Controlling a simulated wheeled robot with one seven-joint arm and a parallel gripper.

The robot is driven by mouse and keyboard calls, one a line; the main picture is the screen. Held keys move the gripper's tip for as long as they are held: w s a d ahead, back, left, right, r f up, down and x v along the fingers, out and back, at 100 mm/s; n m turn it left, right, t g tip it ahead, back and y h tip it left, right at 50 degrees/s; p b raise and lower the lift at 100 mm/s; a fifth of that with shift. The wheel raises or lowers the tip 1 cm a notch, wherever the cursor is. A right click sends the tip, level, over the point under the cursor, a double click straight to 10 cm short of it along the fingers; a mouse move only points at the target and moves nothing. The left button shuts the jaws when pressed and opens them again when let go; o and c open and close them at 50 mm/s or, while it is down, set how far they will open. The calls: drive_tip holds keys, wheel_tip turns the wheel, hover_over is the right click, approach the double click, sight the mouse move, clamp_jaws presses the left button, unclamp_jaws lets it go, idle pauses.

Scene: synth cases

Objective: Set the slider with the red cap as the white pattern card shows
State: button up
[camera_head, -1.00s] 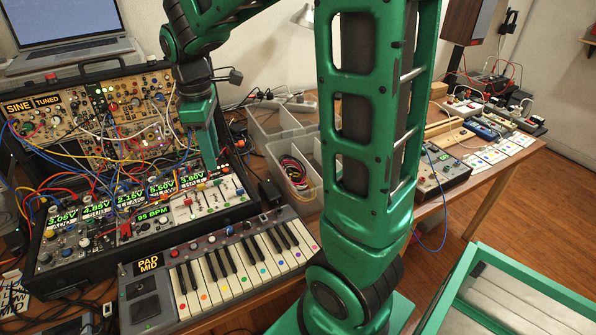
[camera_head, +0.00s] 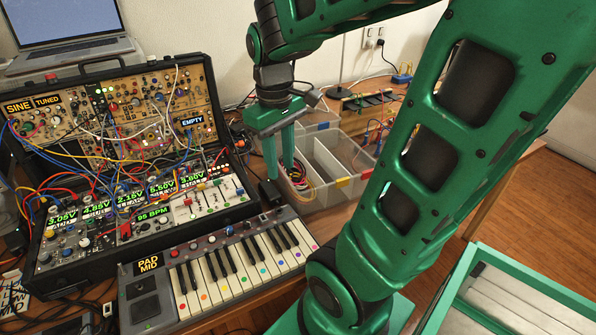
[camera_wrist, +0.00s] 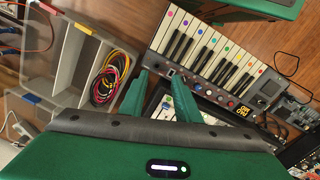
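The white slider panel (camera_head: 208,203) sits at the right end of the synth case, with several small coloured caps on it. A reddish cap (camera_head: 188,201) shows toward its left side, small and hard to read. My gripper (camera_head: 281,172) is to the right of the case, above the table between the panel and the clear bin. Its two fingers point down, apart and empty. In the wrist view my gripper (camera_wrist: 161,76) is open; its fingers partly hide the slider panel (camera_wrist: 154,105).
The keyboard (camera_head: 225,262) lies in front of the case. The divided clear bin (camera_head: 335,160) holds coiled cables (camera_head: 297,180). Patch cables (camera_head: 75,165) hang over the case front. A black box (camera_head: 270,193) stands near my fingers. A laptop (camera_head: 75,30) stands behind.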

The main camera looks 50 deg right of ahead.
drive_tip(key=shift+s+d+f+m, duration=0.2)
drive_tip(key=shift+s+m, duration=0.35)
drive_tip(key=shift+s, duration=0.35)
drive_tip(key=shift+s+d+f+m, duration=0.1)
drive_tip(key=shift+s+d+m, duration=0.15)
drive_tip(key=shift+s+m, duration=0.55)
drive_tip(key=shift+s+d+f+m, duration=0.2)
drive_tip(key=shift+s+m, duration=0.15)
drive_tip(key=shift+s, duration=0.7)
